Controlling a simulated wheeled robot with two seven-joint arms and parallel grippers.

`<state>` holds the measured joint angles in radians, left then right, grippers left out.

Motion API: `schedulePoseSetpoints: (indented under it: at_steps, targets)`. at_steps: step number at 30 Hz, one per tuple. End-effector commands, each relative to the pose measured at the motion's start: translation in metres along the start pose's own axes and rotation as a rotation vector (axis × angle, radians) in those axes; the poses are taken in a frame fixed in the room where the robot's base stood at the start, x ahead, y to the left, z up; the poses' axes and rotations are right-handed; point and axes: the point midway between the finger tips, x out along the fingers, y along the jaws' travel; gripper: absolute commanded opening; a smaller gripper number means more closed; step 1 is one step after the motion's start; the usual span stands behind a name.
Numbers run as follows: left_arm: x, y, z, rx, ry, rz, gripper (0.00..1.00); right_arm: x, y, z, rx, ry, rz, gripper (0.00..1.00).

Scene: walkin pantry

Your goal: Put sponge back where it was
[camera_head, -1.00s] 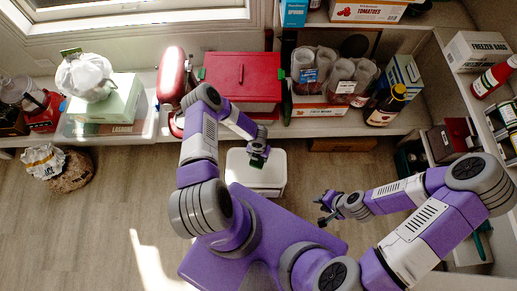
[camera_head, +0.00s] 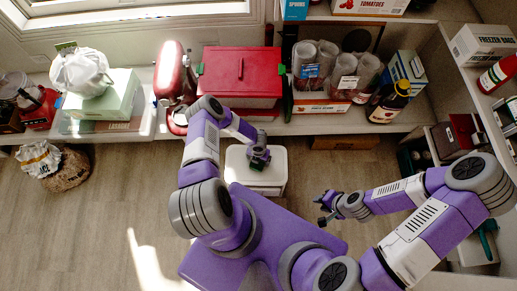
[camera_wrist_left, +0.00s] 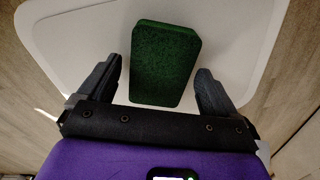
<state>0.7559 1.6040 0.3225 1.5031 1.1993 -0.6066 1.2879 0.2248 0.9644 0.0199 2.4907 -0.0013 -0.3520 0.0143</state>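The green sponge (camera_wrist_left: 165,62) lies flat on the white lid of a bin (camera_wrist_left: 70,35) in the left wrist view. My left gripper (camera_wrist_left: 160,90) is open, with one finger on each side of the sponge's near part and a gap on both sides. In the head view my left gripper (camera_head: 259,160) hangs over the white bin (camera_head: 272,184) and hides most of the sponge. My right gripper (camera_head: 324,208) is off to the right of the bin over the floor, its fingers apart and nothing seen between them.
A shelf behind the bin holds a red box (camera_head: 240,75), a red stand mixer (camera_head: 170,80), jars (camera_head: 315,62) and a dark bottle (camera_head: 388,103). A sack (camera_head: 55,166) stands on the floor at the left. The floor between the sack and my base is clear.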

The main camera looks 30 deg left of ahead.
Motion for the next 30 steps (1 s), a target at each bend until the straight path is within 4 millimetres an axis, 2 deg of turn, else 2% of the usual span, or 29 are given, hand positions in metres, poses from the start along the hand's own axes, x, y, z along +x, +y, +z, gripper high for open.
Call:
schedulePoseSetpoints:
  at_steps: [7,10,24,30]
  targets:
    - [-0.001,0.000,0.000,0.000,0.000,0.000,0.92,-0.001,0.000,0.000,0.000,0.000,0.000,0.34]
    - [-0.009,0.000,0.001,0.000,-0.001,0.001,0.92,-0.004,-0.002,0.000,0.000,0.000,0.000,0.34]
    - [-0.101,0.000,0.001,0.001,-0.002,0.001,0.92,-0.041,-0.015,0.002,0.000,0.000,0.000,0.34]
    - [-0.119,0.000,0.001,0.009,-0.003,0.001,0.92,-0.046,-0.017,0.002,0.000,0.000,0.000,0.34]
